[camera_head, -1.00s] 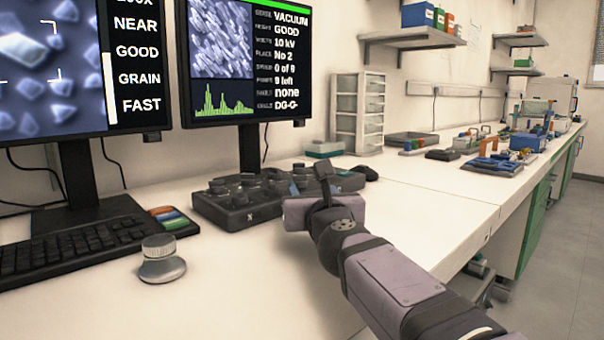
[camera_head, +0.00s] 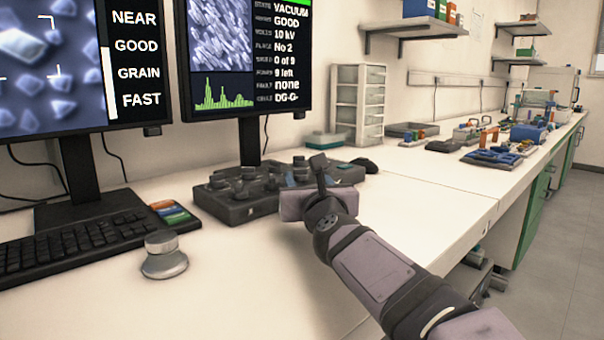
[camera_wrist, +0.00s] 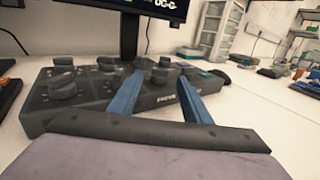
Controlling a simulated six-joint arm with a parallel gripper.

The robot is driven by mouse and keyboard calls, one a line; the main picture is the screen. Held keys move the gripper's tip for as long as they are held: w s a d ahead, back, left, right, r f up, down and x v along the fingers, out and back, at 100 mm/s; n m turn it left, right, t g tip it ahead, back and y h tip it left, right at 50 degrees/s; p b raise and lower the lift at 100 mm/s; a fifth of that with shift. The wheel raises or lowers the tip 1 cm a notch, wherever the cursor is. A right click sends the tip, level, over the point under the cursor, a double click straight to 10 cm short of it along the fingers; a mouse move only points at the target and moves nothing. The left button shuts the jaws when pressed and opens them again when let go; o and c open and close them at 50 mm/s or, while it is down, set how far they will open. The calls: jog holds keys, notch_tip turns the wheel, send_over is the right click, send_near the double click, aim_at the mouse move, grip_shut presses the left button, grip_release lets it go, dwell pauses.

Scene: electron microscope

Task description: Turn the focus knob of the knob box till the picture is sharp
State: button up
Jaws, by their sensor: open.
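The black knob box (camera_head: 237,212) lies on the white desk below the monitors, with several dark knobs on top. It also shows in the wrist view (camera_wrist: 85,108). I cannot tell which knob is for focus. My gripper (camera_wrist: 160,76) is open, its two blue fingers apart and pointing at the front side and right part of the box. Nothing shows between them except box and knobs beyond; contact cannot be told. In the head view my wrist hides the box's front right part. The left monitor (camera_head: 60,75) shows pale crystals, somewhat soft, and the words NEAR, GOOD, GRAIN, FAST.
A keyboard (camera_head: 75,245) and a round metal knob on a base (camera_head: 163,256) are left of the box. The right monitor (camera_head: 250,60) stands behind it. A drawer unit (camera_head: 358,105) is further back.

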aim_at(300, 170)
jog(key=shift+p+x, duration=0.4)
jog(key=shift+x, duration=2.05)
jog(key=shift+c, duration=0.2)
jog(key=c, duration=1)
